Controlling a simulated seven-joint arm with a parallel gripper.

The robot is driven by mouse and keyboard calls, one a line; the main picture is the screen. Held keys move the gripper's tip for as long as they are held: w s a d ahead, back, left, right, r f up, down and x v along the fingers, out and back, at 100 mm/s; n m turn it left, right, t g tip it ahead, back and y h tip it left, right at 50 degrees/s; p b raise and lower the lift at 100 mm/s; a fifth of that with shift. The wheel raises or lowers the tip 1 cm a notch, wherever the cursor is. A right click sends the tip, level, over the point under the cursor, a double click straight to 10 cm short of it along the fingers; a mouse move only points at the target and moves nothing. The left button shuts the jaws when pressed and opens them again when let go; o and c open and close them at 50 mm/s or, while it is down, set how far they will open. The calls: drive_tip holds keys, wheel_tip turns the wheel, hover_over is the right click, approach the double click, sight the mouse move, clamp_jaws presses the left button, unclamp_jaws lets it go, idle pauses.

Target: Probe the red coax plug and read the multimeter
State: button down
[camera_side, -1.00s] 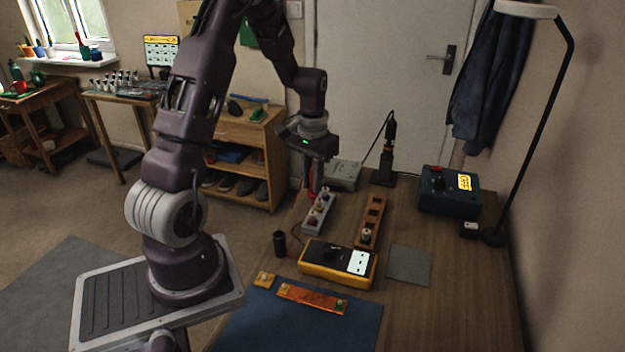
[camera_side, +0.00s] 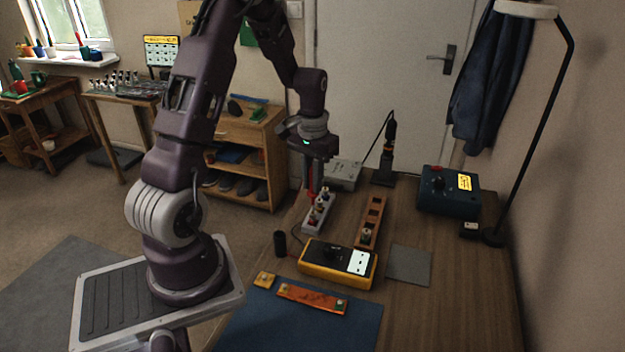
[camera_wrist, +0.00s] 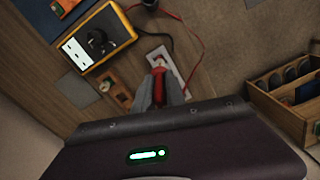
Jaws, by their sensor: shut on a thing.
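My gripper (camera_side: 313,188) points down over the far end of a pale rack (camera_side: 318,224) holding several small plugs. It is shut on a red probe (camera_wrist: 159,66), seen between the grey fingers in the wrist view. A red lead (camera_wrist: 193,35) curves near it. A reddish plug top (camera_side: 324,192) shows beside the fingers in the side view; I cannot tell whether the probe tip touches it. The yellow multimeter (camera_side: 312,268) lies nearer the front with a black dial and a lit white display (camera_side: 359,262); its reading is too small to make out.
A brown slotted rack (camera_side: 371,220) with one plug stands right of the pale rack. A black cup (camera_side: 280,243) is left of the meter. A grey square (camera_side: 408,265), a blue mat (camera_side: 300,322) and a dark box (camera_side: 449,198) are also on the table.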

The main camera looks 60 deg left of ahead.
drive_tip(key=shift+r, duration=0.1)
drive_tip(key=shift+r, duration=2.45)
drive_tip(key=shift+d, duration=0.1)
drive_tip(key=w+d+f+m, duration=0.1)
drive_tip(key=w+d+m, duration=0.15)
drive_tip(key=d, duration=0.65)
drive_tip(key=w+d+f+m, duration=0.1)
drive_tip(key=d+f+m, duration=0.15)
drive_tip(key=d, duration=0.55)
drive_tip(key=s+a+r+n, duration=0.1)
drive_tip(key=a, duration=0.4)
drive_tip(key=s+a+r+n, duration=0.1)
drive_tip(key=a+r+n, duration=0.1)
drive_tip(key=a, duration=0.4)
drive_tip(key=s+a+r+n, duration=0.1)
drive_tip(key=a, duration=0.4)
drive_tip(key=shift+s+a+r+n, duration=0.15)
drive_tip(key=shift+a+n, duration=0.15)
drive_tip(key=shift+a, duration=0.05)
drive_tip(key=shift+s+a, duration=0.15)
drive_tip(key=shift+a, duration=0.1)
drive_tip(key=shift+f, duration=2.65)
